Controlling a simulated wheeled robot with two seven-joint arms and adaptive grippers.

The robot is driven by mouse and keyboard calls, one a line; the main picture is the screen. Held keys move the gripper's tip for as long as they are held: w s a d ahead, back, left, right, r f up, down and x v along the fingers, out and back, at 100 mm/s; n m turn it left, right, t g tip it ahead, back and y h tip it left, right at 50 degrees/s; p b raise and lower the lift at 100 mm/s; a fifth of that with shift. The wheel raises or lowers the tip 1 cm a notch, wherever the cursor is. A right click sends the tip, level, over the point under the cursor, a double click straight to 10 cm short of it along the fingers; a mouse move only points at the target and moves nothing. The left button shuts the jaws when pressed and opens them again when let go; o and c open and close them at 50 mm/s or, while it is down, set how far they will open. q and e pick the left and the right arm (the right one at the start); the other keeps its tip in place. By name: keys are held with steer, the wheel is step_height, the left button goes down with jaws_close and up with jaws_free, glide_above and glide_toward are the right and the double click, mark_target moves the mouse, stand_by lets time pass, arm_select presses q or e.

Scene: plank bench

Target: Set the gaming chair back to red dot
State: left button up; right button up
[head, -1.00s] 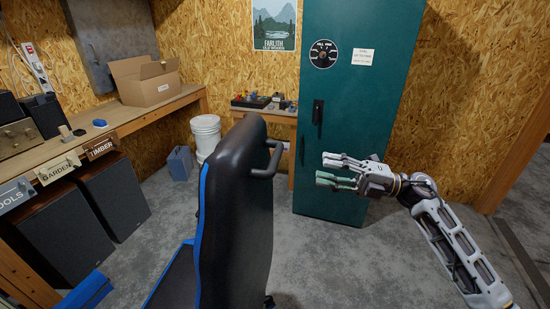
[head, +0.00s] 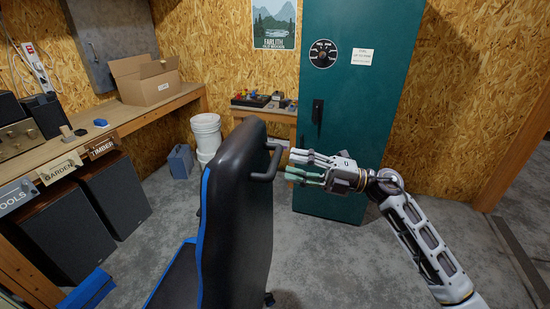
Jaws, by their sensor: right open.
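The gaming chair (head: 238,215) stands in the middle foreground of the head view. It is black with blue edges, and its tall back is turned partly toward me. A dark loop handle (head: 268,164) sticks out from the upper right of the backrest. My right gripper (head: 291,167) is open, fingers pointing left, close to the right of the handle. I cannot tell whether the fingertips touch it. My left gripper is out of view. No red dot shows, and the chair hides part of the floor.
A teal cabinet (head: 345,100) stands behind my right gripper. A plank bench (head: 150,115) with a cardboard box (head: 147,86) runs along the left, above dark speakers (head: 115,195). White buckets (head: 206,135) stand behind the chair. Grey floor (head: 340,255) is clear at right.

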mark_target(275, 161)
steer(key=shift+p+x, duration=0.65)
steer(key=shift+x, duration=2.3)
jaws_close()
